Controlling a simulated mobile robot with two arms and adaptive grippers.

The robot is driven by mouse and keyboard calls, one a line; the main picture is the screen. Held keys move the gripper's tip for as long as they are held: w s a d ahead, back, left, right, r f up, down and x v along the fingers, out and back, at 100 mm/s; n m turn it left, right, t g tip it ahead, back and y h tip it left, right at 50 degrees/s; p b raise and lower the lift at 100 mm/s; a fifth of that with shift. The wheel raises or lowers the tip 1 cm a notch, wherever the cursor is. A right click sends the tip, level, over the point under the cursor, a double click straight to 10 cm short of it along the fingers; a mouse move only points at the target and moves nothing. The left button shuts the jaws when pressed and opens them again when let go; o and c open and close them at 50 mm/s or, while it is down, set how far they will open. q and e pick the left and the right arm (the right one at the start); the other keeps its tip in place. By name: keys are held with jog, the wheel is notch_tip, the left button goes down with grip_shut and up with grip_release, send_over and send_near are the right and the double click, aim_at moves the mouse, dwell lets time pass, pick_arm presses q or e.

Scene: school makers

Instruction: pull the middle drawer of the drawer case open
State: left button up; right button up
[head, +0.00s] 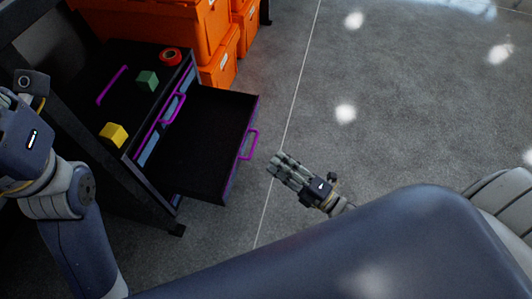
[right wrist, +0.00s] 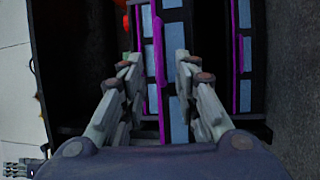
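The black drawer case (head: 141,61) stands at the left of the head view, with purple handles and blue panels. One drawer (head: 209,143) is pulled well out, empty inside, with its purple handle (head: 251,144) toward me. A closed drawer front (head: 163,117) shows above it. My right gripper (head: 277,164) is open and empty, just right of that handle with a gap. In the right wrist view, a purple handle (right wrist: 157,55) lies in line between the open fingers; contact does not show. My left gripper (right wrist: 17,168) seems to show small at the lower left there, its opening unclear.
A yellow block (head: 113,135), a green block (head: 147,80) and a red tape roll (head: 170,57) lie on top of the case. Orange crates (head: 218,69) stand behind it. The grey floor (head: 400,120) to the right is clear.

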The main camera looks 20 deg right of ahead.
jog(key=v, duration=0.3)
jog(key=shift+s+d, duration=0.25)
jog(key=shift+s, duration=0.1)
